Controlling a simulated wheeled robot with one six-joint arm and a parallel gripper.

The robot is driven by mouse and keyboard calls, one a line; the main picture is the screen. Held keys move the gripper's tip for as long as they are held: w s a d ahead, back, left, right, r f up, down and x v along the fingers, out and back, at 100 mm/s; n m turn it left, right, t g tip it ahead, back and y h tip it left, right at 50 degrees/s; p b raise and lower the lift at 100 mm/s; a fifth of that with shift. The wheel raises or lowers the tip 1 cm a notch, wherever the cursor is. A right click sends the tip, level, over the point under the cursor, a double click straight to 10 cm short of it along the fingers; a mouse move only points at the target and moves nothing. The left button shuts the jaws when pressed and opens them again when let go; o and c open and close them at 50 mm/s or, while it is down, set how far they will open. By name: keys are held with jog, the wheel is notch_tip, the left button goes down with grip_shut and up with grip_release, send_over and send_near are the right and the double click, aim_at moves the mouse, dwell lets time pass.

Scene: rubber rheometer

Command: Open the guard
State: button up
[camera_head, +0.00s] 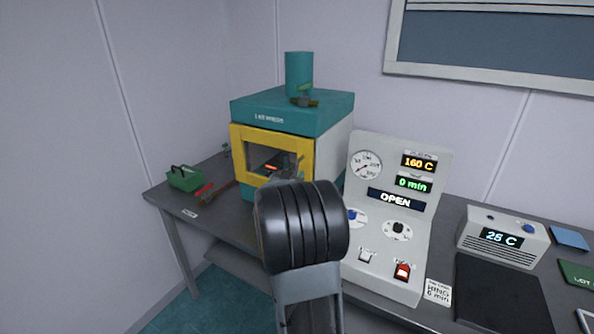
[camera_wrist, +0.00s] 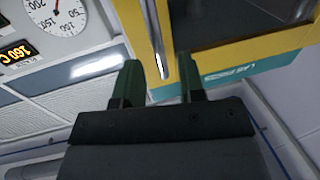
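The guard (camera_head: 240,153) is a yellow frame with a window on the front of the teal rheometer (camera_head: 290,112). It looks shut across the front. Its yellow edge also shows in the wrist view (camera_wrist: 215,57). A slim upright handle (camera_wrist: 158,45) runs along that edge. My gripper (camera_wrist: 160,75) is open, with dark green fingers apart, and the handle appears between or just beyond the fingertips. I cannot tell whether they touch it. In the head view my arm hides the guard's lower right corner.
A white control panel (camera_head: 430,235) with a dial and a lit "OPEN" display stands right of the rheometer, close to my arm. A green basket (camera_head: 185,178) and red-handled tools (camera_head: 204,190) lie left on the table. A small 25 C unit (camera_head: 527,240) stands right.

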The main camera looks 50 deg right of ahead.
aim_at(297, 172)
jog(key=shift+x, duration=1.65)
grip_shut()
